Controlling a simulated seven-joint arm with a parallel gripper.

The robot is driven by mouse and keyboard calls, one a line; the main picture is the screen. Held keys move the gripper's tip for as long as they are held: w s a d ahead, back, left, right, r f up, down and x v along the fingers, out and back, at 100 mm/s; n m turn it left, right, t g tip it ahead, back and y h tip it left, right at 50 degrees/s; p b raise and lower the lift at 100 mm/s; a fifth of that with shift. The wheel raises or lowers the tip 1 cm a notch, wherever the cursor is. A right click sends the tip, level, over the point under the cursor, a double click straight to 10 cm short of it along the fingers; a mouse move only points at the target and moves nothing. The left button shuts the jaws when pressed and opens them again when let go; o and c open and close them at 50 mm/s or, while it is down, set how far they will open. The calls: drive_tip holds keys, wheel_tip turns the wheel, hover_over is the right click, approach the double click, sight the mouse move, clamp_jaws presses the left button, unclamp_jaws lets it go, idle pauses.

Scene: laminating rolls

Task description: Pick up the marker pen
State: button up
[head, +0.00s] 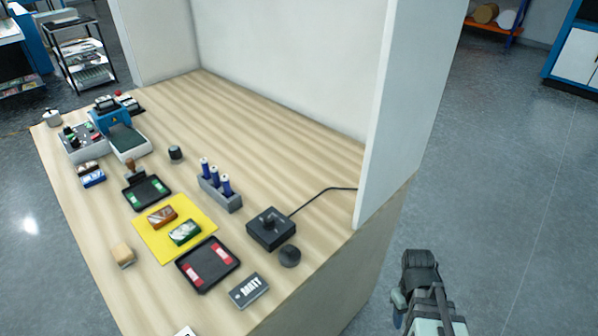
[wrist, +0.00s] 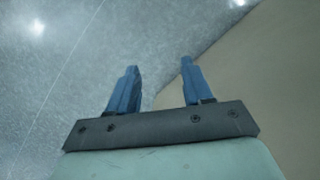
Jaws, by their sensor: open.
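Several items lie on the wood-grained desk in the head view. Three blue pens with white bands, which look like marker pens (head: 226,185), stand upright in a grey holder (head: 222,199) near the middle of the desk. I cannot tell which one is meant. My gripper (wrist: 159,66) is open in the wrist view, its two blue fingers apart with nothing between them. The fingers are over the grey floor beside a beige panel; no pen shows there. In the head view my arm is off the desk's right side, well apart from the pens.
A black joystick box (head: 270,229) with a cable and a round black knob (head: 290,256) sit right of the holder. A yellow mat (head: 150,240) and a black tray (head: 208,280) lie in front. White panels (head: 400,90) rise behind and at right.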

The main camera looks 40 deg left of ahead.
drive_tip(key=s+a+r+n+t+y, duration=0.1)
drive_tip(key=s+a+r+n, duration=0.1)
drive_tip(key=a+r, duration=0.5)
drive_tip(key=s+a+r+n+t, duration=0.1)
drive_tip(key=s+a+r+n, duration=0.2)
drive_tip(key=r, duration=1)
drive_tip(key=s+a+r+n+t+y, duration=0.1)
drive_tip(key=s+a+r+n, duration=0.1)
drive_tip(key=s+a+r, duration=0.4)
drive_tip(key=shift+a+r+n+y, duration=0.1)
drive_tip(key=shift+a+r, duration=0.6)
drive_tip(key=shift+a, duration=0.55)
drive_tip(key=shift+a+r+n+y, duration=0.1)
drive_tip(key=shift+a+r, duration=0.55)
drive_tip(key=shift+a, duration=0.55)
drive_tip(key=shift+a+r+n+y, duration=0.1)
drive_tip(key=shift+a+r, duration=0.6)
drive_tip(key=shift+a, duration=0.55)
drive_tip(key=s+a+r+y, duration=0.25)
drive_tip(key=a+r, duration=0.35)
drive_tip(key=a, duration=0.5)
drive_tip(key=g+y, duration=0.2)
approach(216, 170)
drive_tip(key=x, duration=0.7)
drive_tip(key=shift+d+f, duration=0.2)
drive_tip(key=shift+f, duration=0.05)
drive_tip(key=shift+a+x, duration=0.25)
drive_tip(key=shift+x, duration=2.35)
drive_tip(key=shift+r, duration=0.1)
drive_tip(key=shift+c, duration=0.5)
